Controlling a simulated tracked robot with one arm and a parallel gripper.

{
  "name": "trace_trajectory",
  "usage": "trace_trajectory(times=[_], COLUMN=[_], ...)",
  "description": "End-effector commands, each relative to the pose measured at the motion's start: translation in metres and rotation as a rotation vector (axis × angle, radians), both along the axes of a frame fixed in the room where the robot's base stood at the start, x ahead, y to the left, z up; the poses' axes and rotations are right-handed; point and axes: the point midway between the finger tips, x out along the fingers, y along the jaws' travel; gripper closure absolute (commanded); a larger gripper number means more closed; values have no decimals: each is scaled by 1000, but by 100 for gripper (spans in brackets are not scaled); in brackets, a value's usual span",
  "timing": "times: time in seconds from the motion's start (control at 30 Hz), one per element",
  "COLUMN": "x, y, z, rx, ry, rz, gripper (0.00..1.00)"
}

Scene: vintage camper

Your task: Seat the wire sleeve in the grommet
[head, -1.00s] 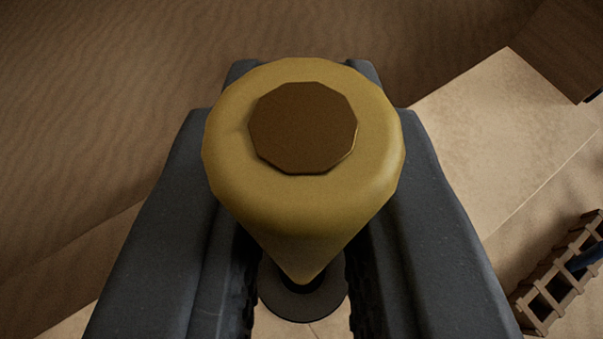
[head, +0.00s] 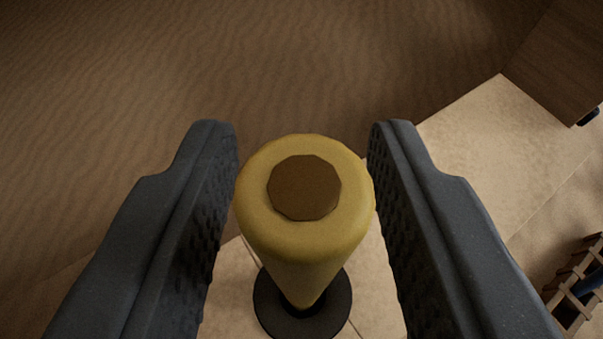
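The wire sleeve (head: 322,239) is a yellow, tapering piece with a brown disc on its near end. It points away from me, and its narrow far end meets the dark round grommet (head: 338,299). The sleeve's end appears to be inside the ring's opening, though its depth cannot be told. My gripper (head: 304,140) is open, with one dark ridged finger on each side of the sleeve. A gap shows at the left finger; the right finger is very close to the sleeve's edge.
A wooden crate (head: 572,290) with something blue in it stands at the lower right. A dark brown wooden block or cabinet (head: 565,60) is at the upper right. Pale tiled surface (head: 485,130) lies around the grommet, and brown wavy-grained surface (head: 120,110) fills the upper left.

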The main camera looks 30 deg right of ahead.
Motion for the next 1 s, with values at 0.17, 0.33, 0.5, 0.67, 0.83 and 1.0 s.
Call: trace_trajectory(times=[0.17,0.33,0.5,0.67,0.83,1.0], x=[-17,-35,-52,-67,-80,-86], y=[11,22,33,44,51,55], z=[9,17,25,34,39,43], rx=[-1,0,-1,-1,0,0], ry=[-3,-3,-2,-3,-1,-3], rz=[2,1,2,3,2,1], gripper=[65,65,65,65,65,65])
